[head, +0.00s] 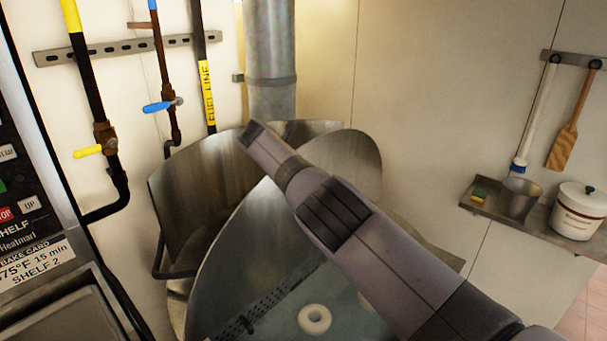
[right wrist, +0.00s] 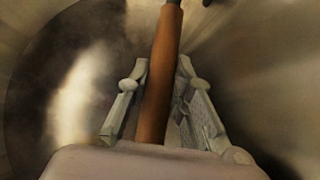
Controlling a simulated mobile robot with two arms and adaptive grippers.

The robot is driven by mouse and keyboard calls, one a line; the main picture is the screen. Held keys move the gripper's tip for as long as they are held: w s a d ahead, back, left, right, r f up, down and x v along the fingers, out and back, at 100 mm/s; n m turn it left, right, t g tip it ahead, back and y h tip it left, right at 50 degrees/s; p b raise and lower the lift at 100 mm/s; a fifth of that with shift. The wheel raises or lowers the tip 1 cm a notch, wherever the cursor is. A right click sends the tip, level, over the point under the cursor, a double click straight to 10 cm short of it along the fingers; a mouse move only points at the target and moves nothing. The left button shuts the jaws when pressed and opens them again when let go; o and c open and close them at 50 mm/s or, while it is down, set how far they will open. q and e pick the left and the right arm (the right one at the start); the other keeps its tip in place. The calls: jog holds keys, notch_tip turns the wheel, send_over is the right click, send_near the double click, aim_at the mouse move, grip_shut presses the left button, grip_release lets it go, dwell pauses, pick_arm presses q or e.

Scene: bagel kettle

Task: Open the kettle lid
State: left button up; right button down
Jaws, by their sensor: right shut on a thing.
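The steel kettle (head: 185,318) is at the lower middle of the head view. Curved steel sheets stand raised over it; I take the front one for the lid (head: 235,255). The kettle's inside shows below, with pale liquid and a bagel (head: 314,319). My right arm crosses in front from the lower right, hiding part of the steel. In the right wrist view my right gripper (right wrist: 162,68) is shut on a brown handle (right wrist: 158,100) that lies between its fingers. Curved shiny steel is behind it. I cannot tell from the head view where the handle joins. My left gripper is not in view.
A control panel (head: 22,190) stands at the left edge. Pipes with yellow and blue valve handles (head: 157,106) and a thick flue pipe (head: 270,60) are on the back wall. A shelf (head: 482,203) at right holds a sponge, a cup and a white pot (head: 578,212).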

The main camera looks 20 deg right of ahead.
jog(key=c, duration=1.7)
grip_release()
jog(key=shift+a, duration=0.15)
jog(key=v, duration=1.1)
jog(key=shift+s+a+r, duration=0.15)
jog(key=shift+a+r, duration=0.1)
jog(key=shift+r, duration=0.05)
